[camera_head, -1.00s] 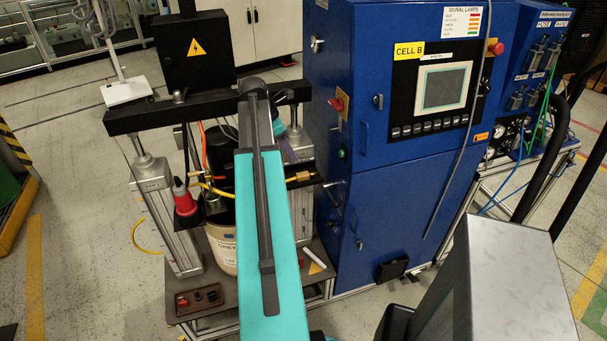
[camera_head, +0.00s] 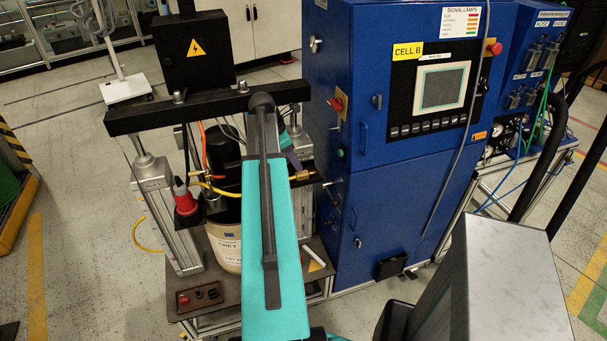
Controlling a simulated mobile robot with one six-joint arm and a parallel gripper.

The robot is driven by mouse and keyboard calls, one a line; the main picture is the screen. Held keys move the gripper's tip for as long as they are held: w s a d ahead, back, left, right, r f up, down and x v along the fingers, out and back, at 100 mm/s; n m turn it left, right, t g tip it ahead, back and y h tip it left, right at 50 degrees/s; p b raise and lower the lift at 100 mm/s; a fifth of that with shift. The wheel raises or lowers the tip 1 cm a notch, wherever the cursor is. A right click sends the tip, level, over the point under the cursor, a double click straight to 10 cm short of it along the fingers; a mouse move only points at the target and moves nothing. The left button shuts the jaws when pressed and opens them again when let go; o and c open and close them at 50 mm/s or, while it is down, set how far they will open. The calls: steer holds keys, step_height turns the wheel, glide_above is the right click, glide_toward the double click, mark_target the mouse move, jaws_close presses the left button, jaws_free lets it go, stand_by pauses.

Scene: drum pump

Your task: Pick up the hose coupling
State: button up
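A small brass fitting (camera_head: 300,175), which looks like the hose coupling, shows just right of my teal arm, at the dark shelf in front of the blue cabinet. The arm hides part of it. A yellow hose (camera_head: 218,190) runs behind the arm at about the same height from the left. Behind the upper arm, a bit of teal wrist and a dark grey-purple part show close above the brass fitting. My gripper's fingers are hidden behind the arm, so I cannot tell whether they touch the fitting or are open.
A pale drum (camera_head: 225,247) stands on the low platform under a black crossbeam (camera_head: 140,121) on metal columns. The blue cabinet (camera_head: 395,200) closes off the right.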

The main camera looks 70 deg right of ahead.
mark_target(301, 173)
steer(key=shift+f, duration=0.1)
steer(key=shift+p+x, duration=1.2)
steer(key=shift+x, duration=1.3)
steer(key=shift+a, duration=0.15)
jaws_close()
